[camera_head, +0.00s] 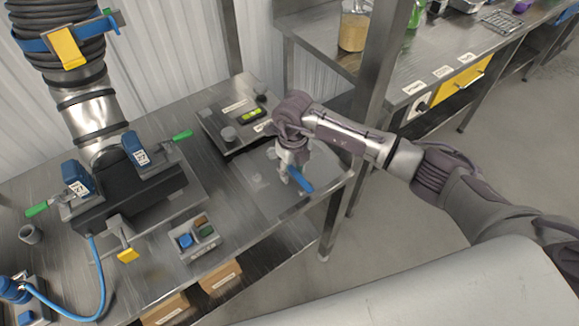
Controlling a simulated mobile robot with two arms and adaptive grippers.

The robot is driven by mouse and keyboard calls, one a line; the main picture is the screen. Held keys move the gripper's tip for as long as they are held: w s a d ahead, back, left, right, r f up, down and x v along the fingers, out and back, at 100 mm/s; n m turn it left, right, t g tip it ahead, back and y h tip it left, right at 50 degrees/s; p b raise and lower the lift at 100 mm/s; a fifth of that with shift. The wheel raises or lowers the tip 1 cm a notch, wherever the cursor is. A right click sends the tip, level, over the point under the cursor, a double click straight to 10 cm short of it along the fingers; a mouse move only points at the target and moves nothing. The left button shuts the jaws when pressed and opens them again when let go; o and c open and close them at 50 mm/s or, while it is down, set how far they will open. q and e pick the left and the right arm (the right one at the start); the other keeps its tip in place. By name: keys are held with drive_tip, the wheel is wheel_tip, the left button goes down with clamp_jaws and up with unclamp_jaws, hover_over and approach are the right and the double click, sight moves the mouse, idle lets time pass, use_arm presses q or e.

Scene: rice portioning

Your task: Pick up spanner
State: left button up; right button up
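My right gripper (285,177) hangs over the front right part of the metal table, its arm reaching in from the right. A short blue handle-like piece (300,180) shows right at its fingertips. I cannot tell whether it is the spanner, or whether the fingers are closed on it. The fingers are small and partly hidden by the wrist. No other spanner can be made out. My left gripper is not in view.
The metal table (228,182) carries a flat plate with a green level (252,115), a small tray with blue and green blocks (198,239), and a large hose machine (130,185) with coloured handles. A second bench (407,85) stands behind.

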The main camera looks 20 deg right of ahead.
clamp_jaws()
drive_tip(key=shift+r, duration=0.2)
